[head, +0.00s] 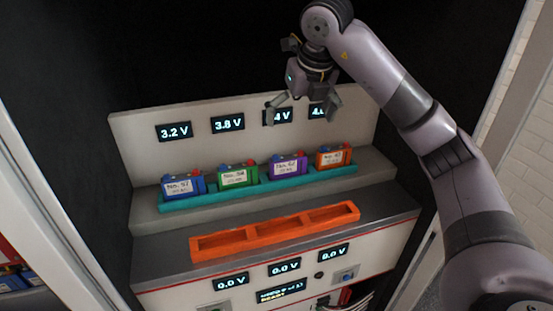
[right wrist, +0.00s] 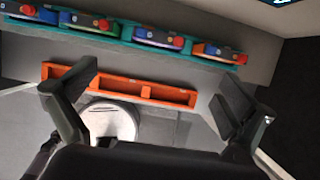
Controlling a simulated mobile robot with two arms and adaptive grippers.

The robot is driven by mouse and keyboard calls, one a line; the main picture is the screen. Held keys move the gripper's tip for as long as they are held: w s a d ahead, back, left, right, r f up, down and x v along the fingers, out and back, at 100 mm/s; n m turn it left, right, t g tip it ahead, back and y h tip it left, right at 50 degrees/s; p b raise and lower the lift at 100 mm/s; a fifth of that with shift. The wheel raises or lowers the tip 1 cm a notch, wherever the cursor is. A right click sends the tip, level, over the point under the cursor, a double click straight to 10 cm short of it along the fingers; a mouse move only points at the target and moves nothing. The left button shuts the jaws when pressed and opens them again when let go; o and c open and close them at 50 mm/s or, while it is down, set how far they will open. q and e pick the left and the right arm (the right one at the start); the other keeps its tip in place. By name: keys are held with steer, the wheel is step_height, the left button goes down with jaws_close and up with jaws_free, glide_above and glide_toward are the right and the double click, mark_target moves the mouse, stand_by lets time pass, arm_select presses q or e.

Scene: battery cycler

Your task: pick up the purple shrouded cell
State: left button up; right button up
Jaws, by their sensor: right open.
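The purple shrouded cell (head: 287,168) stands in the teal tray (head: 200,200), third from the left, between the green cell (head: 238,177) and the orange cell (head: 333,158). It has a white label, with red and blue parts on top. In the right wrist view the purple cell (right wrist: 158,38) shows near the top, beyond the fingers. My right gripper (head: 302,106) is open and empty, above and apart from the purple cell, in front of the back panel. It also shows open in the right wrist view (right wrist: 152,98). My left gripper is out of view.
The blue cell (head: 183,187) stands at the teal tray's left end. An empty orange tray (head: 275,233) with three compartments lies on the lower ledge in front. Voltage displays (head: 227,124) line the back panel, two partly hidden by my gripper. A dark cabinet wall (head: 60,100) bounds the left.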

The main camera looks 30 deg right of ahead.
glide_toward(289, 158)
steer(key=f, duration=0.1)
steer(key=x, duration=0.1)
steer(key=p+x, duration=0.1)
steer(key=x, duration=0.1)
steer(key=shift+w+d+f, duration=0.2)
steer(key=shift+w+d, duration=0.05)
steer(key=shift+w, duration=0.05)
steer(key=shift+p+x, duration=0.4)
steer(key=shift+x, duration=0.5)
steer(key=p+x, duration=0.1)
steer(key=x, duration=0.3)
steer(key=shift+w+a+f+p, duration=0.1)
steer(key=shift+f+p, duration=0.15)
steer(key=shift+p, duration=0.15)
steer(key=shift+w+f, duration=0.1)
steer(key=shift+f, duration=0.15)
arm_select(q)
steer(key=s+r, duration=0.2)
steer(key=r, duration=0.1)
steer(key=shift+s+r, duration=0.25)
arm_select(e)
steer(key=shift+c, duration=0.4)
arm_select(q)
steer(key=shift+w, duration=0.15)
arm_select(e)
steer(key=shift+r, duration=0.1)
steer(key=c, duration=1.3)
